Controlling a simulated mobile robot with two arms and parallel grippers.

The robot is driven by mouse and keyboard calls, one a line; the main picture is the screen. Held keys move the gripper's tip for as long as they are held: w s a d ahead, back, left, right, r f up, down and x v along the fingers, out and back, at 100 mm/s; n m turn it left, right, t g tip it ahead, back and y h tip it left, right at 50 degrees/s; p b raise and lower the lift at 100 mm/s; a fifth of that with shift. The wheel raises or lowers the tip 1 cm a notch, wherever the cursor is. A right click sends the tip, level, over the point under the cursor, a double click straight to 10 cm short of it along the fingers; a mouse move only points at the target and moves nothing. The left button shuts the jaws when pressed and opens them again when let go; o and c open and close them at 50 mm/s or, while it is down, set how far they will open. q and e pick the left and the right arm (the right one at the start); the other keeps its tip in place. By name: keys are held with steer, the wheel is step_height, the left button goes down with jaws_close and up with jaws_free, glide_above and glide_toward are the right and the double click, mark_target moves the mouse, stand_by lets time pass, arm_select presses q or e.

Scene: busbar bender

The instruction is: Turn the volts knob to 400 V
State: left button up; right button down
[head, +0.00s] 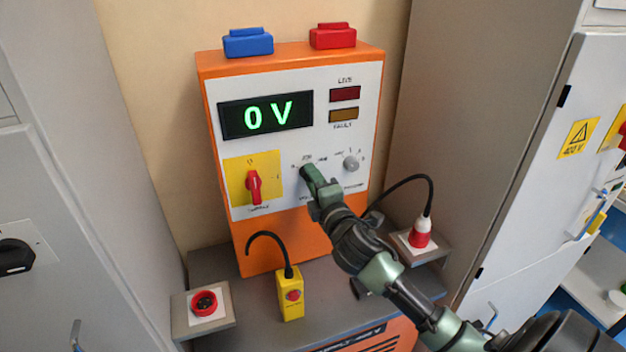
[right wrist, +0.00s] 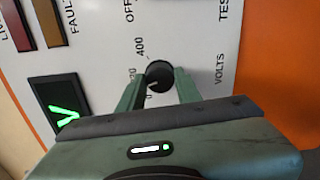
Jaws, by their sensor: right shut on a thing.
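The volts knob (right wrist: 159,75) is a dark round knob on the white front panel of the orange test unit. In the right wrist view it sits between the two green fingers of my right gripper (right wrist: 158,88), which is shut on it. Printed marks, with 400 readable, stand around the knob, and VOLTS is printed beside it. I cannot make out where its pointer stands. In the head view my right gripper (head: 308,174) covers most of the knob. The display (head: 266,115) reads 0 V in green. My left gripper is not in view.
A red rotary switch (head: 254,187) on a yellow plate is left of my gripper; a small grey knob (head: 351,163) is right. Grey cabinets flank the unit.

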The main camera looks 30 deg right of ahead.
steer(key=shift+f+m+p, duration=0.15)
steer(key=shift+m+p, duration=1.35)
steer(key=shift+m, duration=6.1)
steer(key=c, duration=1)
jaws_free()
steer(key=shift+o, duration=0.2)
